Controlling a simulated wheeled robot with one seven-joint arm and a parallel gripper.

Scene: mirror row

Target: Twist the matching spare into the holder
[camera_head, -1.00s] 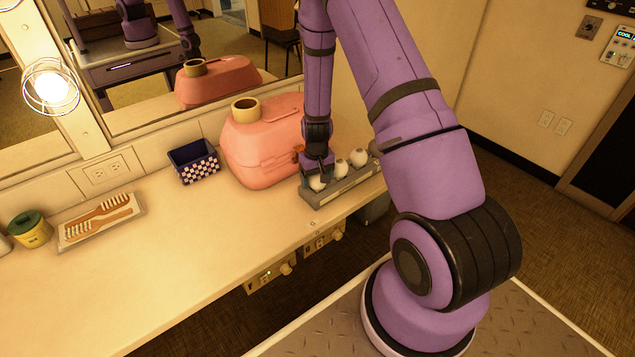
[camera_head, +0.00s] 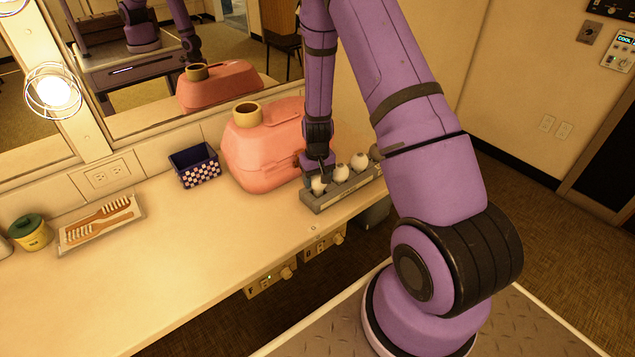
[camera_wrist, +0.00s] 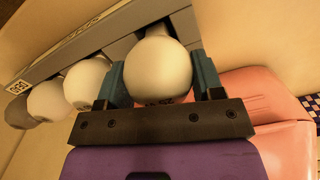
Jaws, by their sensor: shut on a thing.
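My gripper (camera_head: 319,180) is down at the left end of a grey rack (camera_head: 345,194) on the counter. In the wrist view my gripper (camera_wrist: 162,84) is shut on a white round bulb (camera_wrist: 158,70), with one finger on each side. The bulb's neck still points into the rack (camera_wrist: 122,45); I cannot tell whether it is seated or lifted. More bulbs stand in a row beside it, such as the white middle bulb (camera_head: 340,172) and the white right bulb (camera_head: 360,161). A lit bulb in a wire cage (camera_head: 52,90) is on the mirror frame. No empty holder is clearly visible.
A pink case (camera_head: 265,150) with a tan roll (camera_head: 248,112) on top stands close left of my gripper. A checkered blue box (camera_head: 194,166), a tray with brushes (camera_head: 101,222) and a yellow jar (camera_head: 31,233) are further left. The counter's front middle is clear.

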